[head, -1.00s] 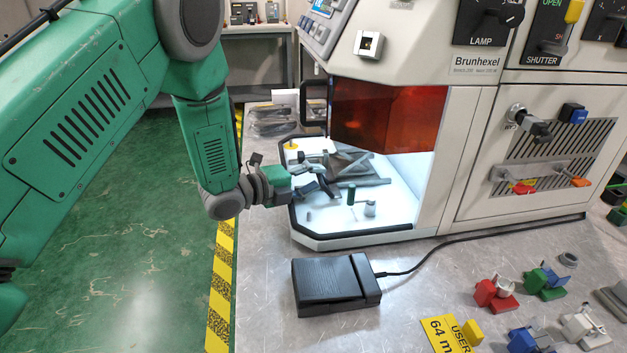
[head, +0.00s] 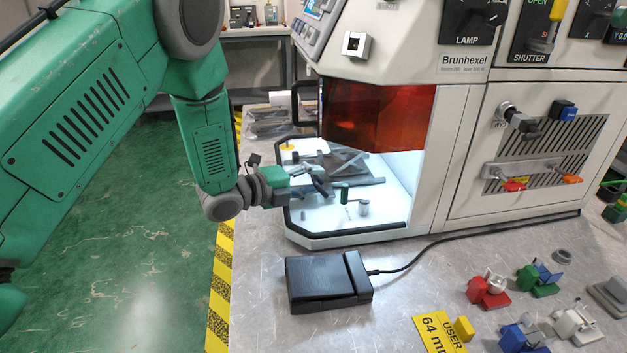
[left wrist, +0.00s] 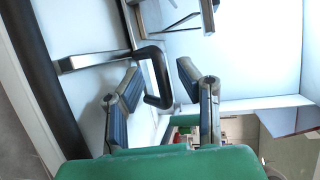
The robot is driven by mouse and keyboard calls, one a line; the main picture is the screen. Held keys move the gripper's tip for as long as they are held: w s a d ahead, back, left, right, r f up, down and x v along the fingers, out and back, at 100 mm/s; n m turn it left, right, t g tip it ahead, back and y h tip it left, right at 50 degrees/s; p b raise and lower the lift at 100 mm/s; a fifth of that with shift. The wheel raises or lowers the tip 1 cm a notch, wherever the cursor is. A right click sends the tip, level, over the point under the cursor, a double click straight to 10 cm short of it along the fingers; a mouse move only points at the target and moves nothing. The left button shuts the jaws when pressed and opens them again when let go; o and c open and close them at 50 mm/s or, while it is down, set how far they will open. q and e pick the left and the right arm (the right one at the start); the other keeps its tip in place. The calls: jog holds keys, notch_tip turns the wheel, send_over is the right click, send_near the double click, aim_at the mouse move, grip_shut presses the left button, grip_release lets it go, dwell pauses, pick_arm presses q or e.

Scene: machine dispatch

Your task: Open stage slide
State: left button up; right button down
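The stage (head: 352,165), a set of grey plates and bars, lies inside the lit white chamber of the Brunhexel machine. A black loop handle (left wrist: 155,75) on a metal bar shows in the left wrist view. My left gripper (head: 318,180) reaches in over the chamber's left side. In the left wrist view its two fingers (left wrist: 157,80) are apart, with the handle's bend between them. I see no finger closed on the handle; contact is hard to tell. In the head view the gripper partly hides the handle. My right gripper is not in view.
An orange shield (head: 378,115) hangs above the chamber opening. A small green post (head: 345,193) and a grey cylinder (head: 364,208) stand on the chamber floor. A black pedal (head: 328,282) lies in front. Several coloured fixtures, including a red one (head: 487,292), sit at the right.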

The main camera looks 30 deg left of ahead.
pick_arm(q)
jog(key=v, duration=0.4)
jog(key=shift+s+r, duration=0.15)
jog(key=shift+s, duration=0.2)
jog(key=f+v, duration=0.1)
jog(key=v, duration=0.5)
jog(key=shift+s+a+r, duration=0.3)
jog(key=shift+a+r, duration=0.1)
jog(key=shift+a, duration=0.1)
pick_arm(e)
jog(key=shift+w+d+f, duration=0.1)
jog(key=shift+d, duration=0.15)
